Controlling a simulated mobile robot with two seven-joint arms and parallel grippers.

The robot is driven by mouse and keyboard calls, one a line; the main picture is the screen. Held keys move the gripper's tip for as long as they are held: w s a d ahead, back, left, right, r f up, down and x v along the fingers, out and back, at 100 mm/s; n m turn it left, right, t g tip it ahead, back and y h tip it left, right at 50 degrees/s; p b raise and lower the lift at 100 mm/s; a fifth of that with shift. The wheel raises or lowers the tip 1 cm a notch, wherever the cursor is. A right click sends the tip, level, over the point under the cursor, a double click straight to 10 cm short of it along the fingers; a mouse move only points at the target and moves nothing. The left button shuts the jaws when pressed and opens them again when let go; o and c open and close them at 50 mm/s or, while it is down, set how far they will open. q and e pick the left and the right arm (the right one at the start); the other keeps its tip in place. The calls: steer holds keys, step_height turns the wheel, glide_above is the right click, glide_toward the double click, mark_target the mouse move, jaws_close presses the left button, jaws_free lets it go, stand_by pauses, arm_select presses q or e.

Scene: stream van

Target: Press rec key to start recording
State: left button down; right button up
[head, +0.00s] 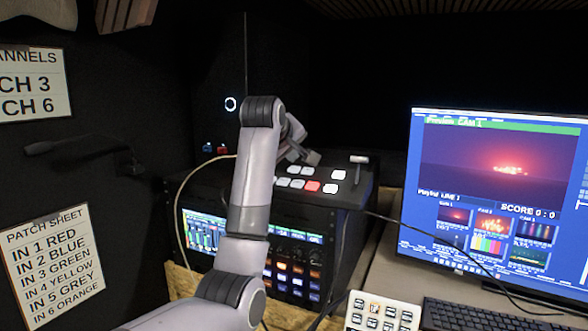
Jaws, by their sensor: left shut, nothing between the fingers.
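A black switcher panel (345,196) lies on top of a rack unit, with rows of pale lit keys and one red lit key (312,186). No label that reads rec is legible, so I cannot tell which key is the rec key. My left gripper (313,157) is shut and empty at the far part of the panel, just behind the red key. My arm hides the panel's left part. I cannot tell whether the fingertips touch a key. My right gripper is not in view.
A monitor (495,195) at the right shows a preview picture and a score of 0:0. A white keypad (383,312) and a black keyboard (495,316) lie below it. The rack unit's front (290,270) has a lit screen and buttons. A thin cable (400,223) crosses the desk.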

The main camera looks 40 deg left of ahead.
arm_select(q)
steer(key=shift+f, duration=0.15)
stand_by(0.3)
steer(key=shift+w+f, duration=0.1)
steer(key=shift+f, duration=0.2)
steer(key=shift+w+f, duration=0.1)
steer(key=shift+f, duration=0.35)
stand_by(0.5)
steer(key=shift+r, duration=0.1)
steer(key=shift+s+r+p, duration=0.2)
steer(key=shift+r+p, duration=0.5)
steer(key=shift+r, duration=0.05)
steer(key=r, duration=0.2)
steer(key=s+r, duration=0.1)
steer(key=r, duration=0.2)
steer(key=shift+s+d, duration=0.1)
steer(key=shift+d, duration=0.05)
